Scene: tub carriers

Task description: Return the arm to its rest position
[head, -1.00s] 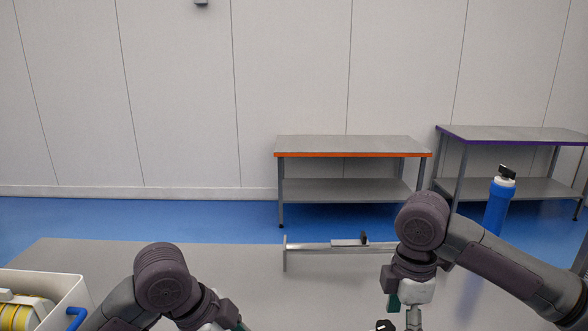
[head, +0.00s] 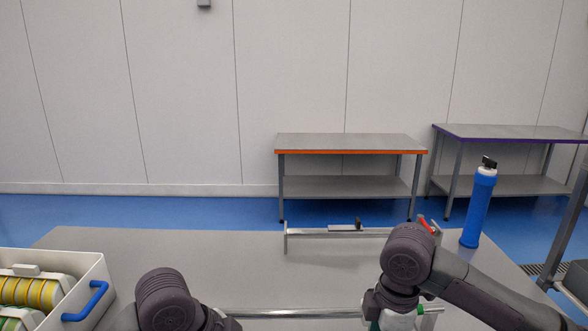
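My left arm (head: 166,300) comes in at the bottom left, next to the tub. Its gripper lies below the lower edge of the head view. My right arm (head: 408,262) reaches in from the right and points down over the table. The upper part of my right gripper (head: 394,318) shows at the bottom edge, pale with green parts. Its fingertips are cut off, so I cannot see whether it is open or holds anything.
A white tub (head: 88,285) with a blue handle and yellow discs stands at the left on the grey table (head: 190,255). A metal bar clamp (head: 325,233) lies toward the back; another bar (head: 290,314) lies in front. A blue bottle (head: 478,210) stands at the right.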

